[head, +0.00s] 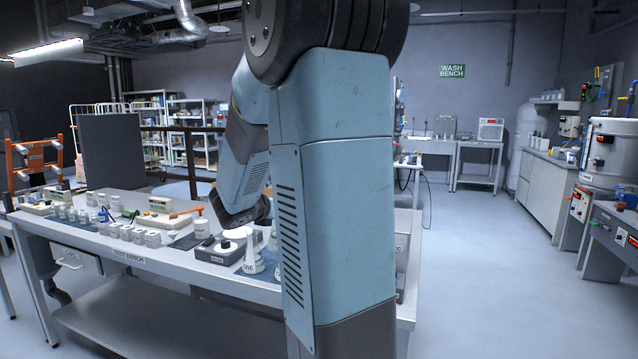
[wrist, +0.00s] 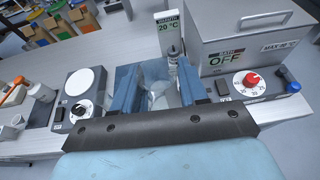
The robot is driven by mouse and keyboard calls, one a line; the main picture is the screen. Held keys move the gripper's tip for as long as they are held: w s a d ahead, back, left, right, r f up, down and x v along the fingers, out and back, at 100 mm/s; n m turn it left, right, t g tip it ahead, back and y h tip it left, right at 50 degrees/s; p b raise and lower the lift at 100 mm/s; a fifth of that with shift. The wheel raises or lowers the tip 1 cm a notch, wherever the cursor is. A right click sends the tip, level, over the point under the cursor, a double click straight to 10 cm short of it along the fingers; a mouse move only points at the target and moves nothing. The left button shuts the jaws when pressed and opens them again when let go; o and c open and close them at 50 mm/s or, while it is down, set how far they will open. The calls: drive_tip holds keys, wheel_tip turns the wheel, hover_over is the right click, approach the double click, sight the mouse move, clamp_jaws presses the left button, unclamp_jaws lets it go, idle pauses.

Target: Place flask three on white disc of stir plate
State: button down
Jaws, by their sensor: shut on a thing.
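In the wrist view my gripper (wrist: 156,82) has its two blue fingers on either side of a pale, clear flask (wrist: 160,98) and is shut on it. Its number cannot be read. The stir plate (wrist: 62,112) is left of the fingers, with its white disc (wrist: 85,81) bare and a black and white knob in front. In the head view the stir plate (head: 217,259) is on the test bench, with a flask marked ONE (head: 254,262) just right of it. My arm hides the gripper and the held flask in that view.
A grey bath (wrist: 245,45) reading OFF, with a red knob, stands right of the fingers. Several white containers (head: 140,235) crowd the test bench (head: 160,268) to the left.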

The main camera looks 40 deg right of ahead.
drive_tip(key=w+a+f+n+t+y, duration=0.3)
drive_tip(key=w+a+f, duration=0.5)
drive_tip(key=a+f, duration=0.3)
drive_tip(key=w+a+f+n+t+y, duration=0.4)
drive_tip(key=w+a+f, duration=0.5)
drive_tip(key=a, duration=0.6)
drive_tip(key=f+n+y, duration=0.1)
drive_tip(key=n, duration=0.1)
drive_tip(key=shift+w+f+n+y, duration=0.25)
drive_tip(key=shift+f+n+y, duration=0.05)
drive_tip(key=shift+f, duration=0.05)
